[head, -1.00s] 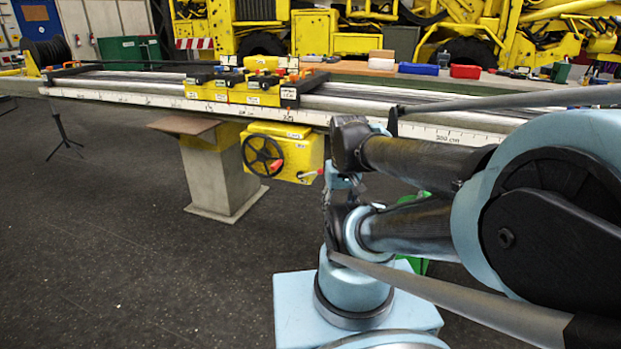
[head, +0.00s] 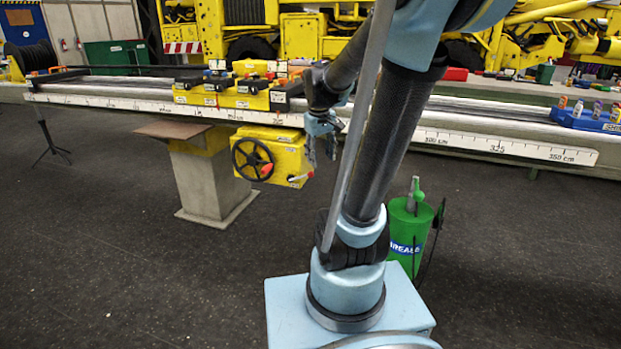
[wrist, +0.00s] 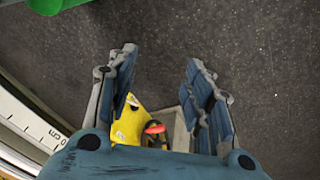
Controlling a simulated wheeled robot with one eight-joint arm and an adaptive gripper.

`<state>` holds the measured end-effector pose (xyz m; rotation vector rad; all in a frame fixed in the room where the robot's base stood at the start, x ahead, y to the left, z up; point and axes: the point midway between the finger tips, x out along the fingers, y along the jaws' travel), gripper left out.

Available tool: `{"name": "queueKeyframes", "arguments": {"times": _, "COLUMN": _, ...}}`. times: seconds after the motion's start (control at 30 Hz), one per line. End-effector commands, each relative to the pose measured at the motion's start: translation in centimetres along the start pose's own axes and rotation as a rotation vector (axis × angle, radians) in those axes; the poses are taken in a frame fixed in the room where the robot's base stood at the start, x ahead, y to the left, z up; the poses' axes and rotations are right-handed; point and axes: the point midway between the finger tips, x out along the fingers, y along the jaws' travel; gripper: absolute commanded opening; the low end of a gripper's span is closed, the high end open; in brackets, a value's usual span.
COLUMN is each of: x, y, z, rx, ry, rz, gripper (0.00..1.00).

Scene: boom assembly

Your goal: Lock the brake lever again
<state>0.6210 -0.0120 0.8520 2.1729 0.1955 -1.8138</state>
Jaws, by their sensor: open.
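The yellow gearbox (head: 272,143) hangs under the long rail, with a black handwheel (head: 252,159) on its front. My gripper (head: 321,156) points down just right of the box, apart from the lever in the picture. In the wrist view my gripper (wrist: 163,62) is open, with nothing between its fingers. The yellow box (wrist: 130,125) shows beyond the fingers there, with a red part (wrist: 153,128); I cannot tell whether that is the lever or the wheel's knob.
The white scaled rail (head: 450,139) runs across above the box. A concrete pillar (head: 212,182) stands left of it. A green grease bucket (head: 409,232) stands on the floor right of my base. Valve blocks (head: 232,95) sit on top of the rail. The floor in front is clear.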

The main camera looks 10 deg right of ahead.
Motion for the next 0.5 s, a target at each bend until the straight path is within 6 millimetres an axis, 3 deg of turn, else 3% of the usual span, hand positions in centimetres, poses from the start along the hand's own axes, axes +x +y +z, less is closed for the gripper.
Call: {"name": "queueKeyframes", "arguments": {"times": 0.5, "x": 3.3, "y": 4.1, "z": -12.8, "rx": -0.179, "ry": -0.018, "rz": 0.047, "gripper": 0.47}}
